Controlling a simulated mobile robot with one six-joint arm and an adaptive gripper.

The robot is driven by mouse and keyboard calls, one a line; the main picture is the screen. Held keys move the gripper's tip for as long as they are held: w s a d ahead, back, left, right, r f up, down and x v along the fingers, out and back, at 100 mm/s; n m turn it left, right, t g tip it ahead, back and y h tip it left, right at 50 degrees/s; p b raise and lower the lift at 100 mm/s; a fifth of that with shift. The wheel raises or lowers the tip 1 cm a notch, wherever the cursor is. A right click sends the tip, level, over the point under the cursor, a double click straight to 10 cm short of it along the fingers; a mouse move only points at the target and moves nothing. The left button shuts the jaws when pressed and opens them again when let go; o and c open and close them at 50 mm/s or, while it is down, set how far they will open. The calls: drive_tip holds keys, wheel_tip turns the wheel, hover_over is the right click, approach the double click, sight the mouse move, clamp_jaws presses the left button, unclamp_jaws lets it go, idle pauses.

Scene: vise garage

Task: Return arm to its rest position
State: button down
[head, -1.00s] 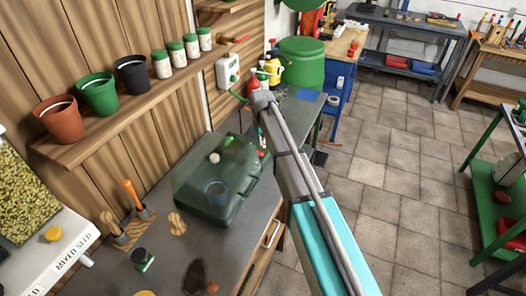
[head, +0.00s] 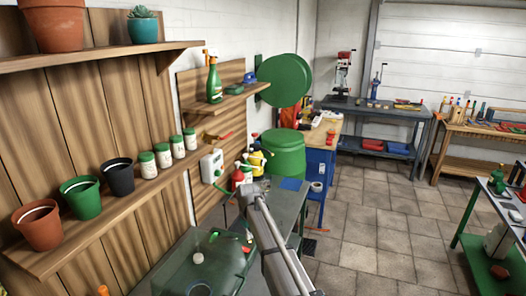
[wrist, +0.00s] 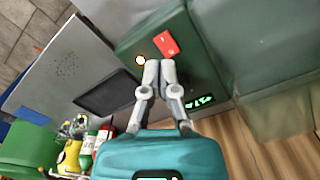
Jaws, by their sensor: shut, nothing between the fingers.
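My arm (head: 272,235) rises from the bottom edge of the head view, its far end (head: 252,190) over the bench area. The gripper itself is hidden there. In the wrist view my gripper (wrist: 158,65) has its two grey fingers together with nothing between them. Its fingertips overlap a dark green box (wrist: 190,25) in the picture. The box bears a red tag (wrist: 166,43), a small round light (wrist: 140,59) and a lit green display (wrist: 200,102). I cannot tell the gap between fingertips and box.
A shelf (head: 110,215) with pots and jars runs along the left wall. The tiled floor (head: 370,225) at right is open.

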drive_tip(key=s+d+m, duration=0.7)
drive_tip(key=s+d, duration=1.6)
drive_tip(key=s, duration=0.2)
drive_tip(key=shift+s+d+m, duration=0.15)
drive_tip(key=shift+d+m, duration=0.15)
drive_tip(key=shift+m, duration=0.1)
